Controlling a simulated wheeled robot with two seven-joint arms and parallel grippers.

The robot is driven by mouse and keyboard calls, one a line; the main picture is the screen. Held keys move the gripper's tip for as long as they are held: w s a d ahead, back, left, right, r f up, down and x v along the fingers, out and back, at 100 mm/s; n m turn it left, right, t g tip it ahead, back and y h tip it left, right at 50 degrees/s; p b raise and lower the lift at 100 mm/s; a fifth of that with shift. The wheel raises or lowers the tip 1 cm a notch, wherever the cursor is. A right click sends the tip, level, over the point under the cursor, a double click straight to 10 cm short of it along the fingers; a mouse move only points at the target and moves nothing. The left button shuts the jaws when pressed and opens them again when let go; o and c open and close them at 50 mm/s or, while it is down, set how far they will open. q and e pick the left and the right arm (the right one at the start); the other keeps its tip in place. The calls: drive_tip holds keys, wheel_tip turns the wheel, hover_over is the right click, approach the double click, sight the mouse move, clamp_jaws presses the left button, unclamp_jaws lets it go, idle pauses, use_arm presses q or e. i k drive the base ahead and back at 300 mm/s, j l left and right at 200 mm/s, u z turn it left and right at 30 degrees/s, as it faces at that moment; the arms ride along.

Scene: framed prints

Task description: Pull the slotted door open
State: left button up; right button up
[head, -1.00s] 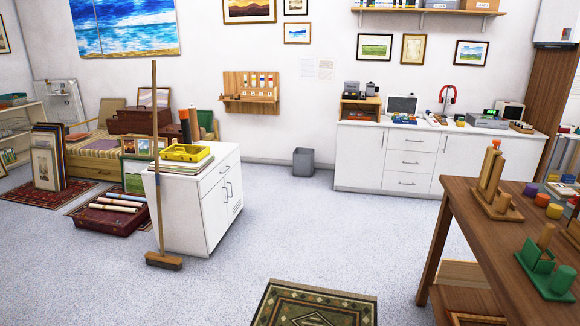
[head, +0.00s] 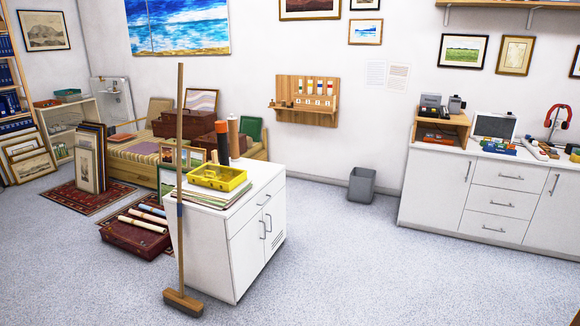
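A white cabinet (head: 205,255) stands on the floor left of centre. Its right face has a drawer on top and two doors below. The slotted door (head: 275,222) is the far one on that face, with small dark vent slots low down and an upright metal handle. It looks shut. The plain door (head: 245,262) beside it, nearer to me, has its own upright handle and also looks shut. Neither of my grippers is in view.
A broom (head: 181,190) stands upright at the cabinet's near left corner. A grey bin (head: 361,186) stands by the wall, left of a white counter (head: 430,195). The floor right of the cabinet is clear.

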sight(274, 213)
drive_tip(key=i+u, duration=0.15)
drive_tip(key=i, duration=0.8)
drive_tip(key=i+l+u, duration=0.1)
drive_tip(key=i, duration=0.85)
